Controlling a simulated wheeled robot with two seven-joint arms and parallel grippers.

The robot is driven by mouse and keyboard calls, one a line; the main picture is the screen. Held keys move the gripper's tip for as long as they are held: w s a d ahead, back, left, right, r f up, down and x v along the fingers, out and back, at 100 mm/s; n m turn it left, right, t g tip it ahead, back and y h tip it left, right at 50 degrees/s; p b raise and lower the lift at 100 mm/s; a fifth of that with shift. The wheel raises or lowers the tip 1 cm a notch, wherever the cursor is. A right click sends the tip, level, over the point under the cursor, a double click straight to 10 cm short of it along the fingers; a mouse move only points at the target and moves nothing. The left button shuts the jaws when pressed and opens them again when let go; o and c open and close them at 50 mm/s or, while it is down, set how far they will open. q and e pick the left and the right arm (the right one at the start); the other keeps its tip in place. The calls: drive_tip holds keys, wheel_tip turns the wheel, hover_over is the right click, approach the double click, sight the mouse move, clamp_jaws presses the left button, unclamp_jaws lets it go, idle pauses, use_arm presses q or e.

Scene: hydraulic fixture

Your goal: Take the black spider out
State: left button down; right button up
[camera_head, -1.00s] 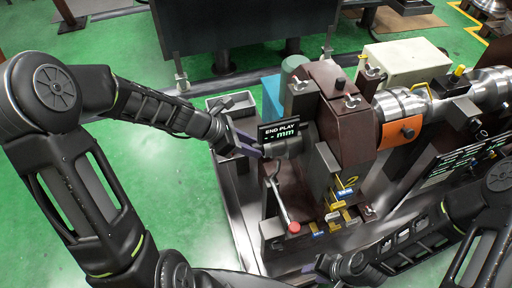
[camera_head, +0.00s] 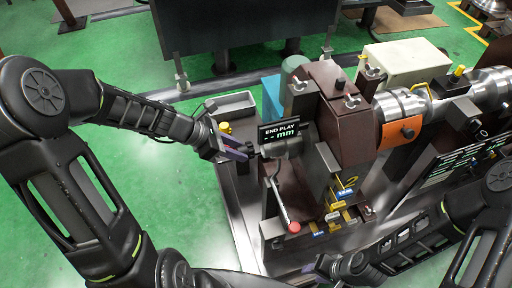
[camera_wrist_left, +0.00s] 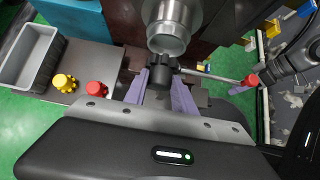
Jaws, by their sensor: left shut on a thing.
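The black spider (camera_wrist_left: 160,80) is between the purple fingers of my left gripper (camera_wrist_left: 162,90) in the left wrist view, and the gripper is shut on it. In the head view my left gripper (camera_head: 243,153) is just left of the silver hub (camera_head: 282,148), with the small dark spider (camera_head: 252,148) at its tips. In the wrist view the hub (camera_wrist_left: 172,28) faces the spider from above; whether they still touch is unclear.
A yellow spider (camera_wrist_left: 65,83) and a red spider (camera_wrist_left: 97,90) sit on the metal plate by a grey bin (camera_wrist_left: 28,55). A red-tipped lever (camera_head: 285,205) hangs below the hub. The END PLAY display (camera_head: 279,132) stands above it. Green floor is clear at left.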

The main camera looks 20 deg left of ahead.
use_arm(q)
drive_tip(key=shift+s+a, duration=0.35)
drive_tip(key=shift+a, duration=0.15)
